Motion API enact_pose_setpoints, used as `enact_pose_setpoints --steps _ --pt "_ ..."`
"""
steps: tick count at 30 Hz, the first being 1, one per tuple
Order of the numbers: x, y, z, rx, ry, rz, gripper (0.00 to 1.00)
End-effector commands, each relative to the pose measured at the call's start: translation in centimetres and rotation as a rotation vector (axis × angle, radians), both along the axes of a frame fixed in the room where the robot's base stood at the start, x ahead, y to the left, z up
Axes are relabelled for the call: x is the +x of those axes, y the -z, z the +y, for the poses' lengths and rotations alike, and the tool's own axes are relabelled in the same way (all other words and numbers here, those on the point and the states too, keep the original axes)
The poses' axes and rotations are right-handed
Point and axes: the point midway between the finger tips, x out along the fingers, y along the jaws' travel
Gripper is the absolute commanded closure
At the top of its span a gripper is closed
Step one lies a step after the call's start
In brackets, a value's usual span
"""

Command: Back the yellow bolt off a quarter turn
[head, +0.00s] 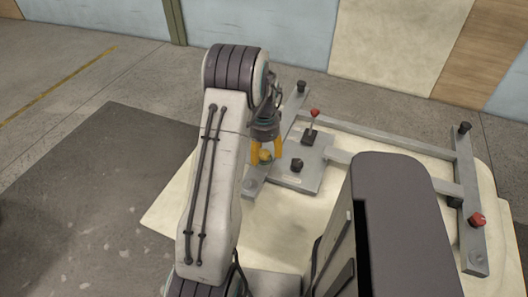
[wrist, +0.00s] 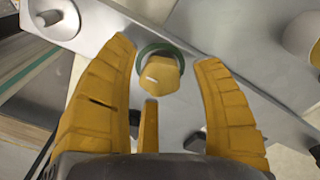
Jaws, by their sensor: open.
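The yellow bolt (wrist: 159,74) shows in the wrist view as a hexagonal head with a pale mark, in a dark green ring on a grey metal bar (wrist: 222,70). My gripper (wrist: 166,60) has its two ribbed yellow fingers spread, one on each side of the bolt, with clear gaps to it. In the head view my gripper (head: 266,155) points down at the left end of the grey frame. A yellow piece shows between the fingers there, but the bolt is hard to tell from them. The bolt's underside is hidden.
A red-tipped lever (head: 314,116) and a black knob (head: 297,165) stand on the plate close right of my gripper. A red knob (head: 476,220) sits on the frame's right bar (head: 467,180). The cream shell (head: 385,143) lies beneath. Dark floor at left is clear.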

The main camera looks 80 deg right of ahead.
Motion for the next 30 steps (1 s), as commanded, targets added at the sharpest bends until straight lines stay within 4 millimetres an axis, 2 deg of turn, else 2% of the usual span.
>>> enact_pose_setpoints --steps 2,22,30 --pt "0.0 -0.01 0.0 0.0 0.0 0.0 0.39" --pt "0.01 -0.02 -0.01 0.0 0.0 0.0 0.99" --pt "0.01 0.08 0.01 0.0 -0.035 0.0 0.99"
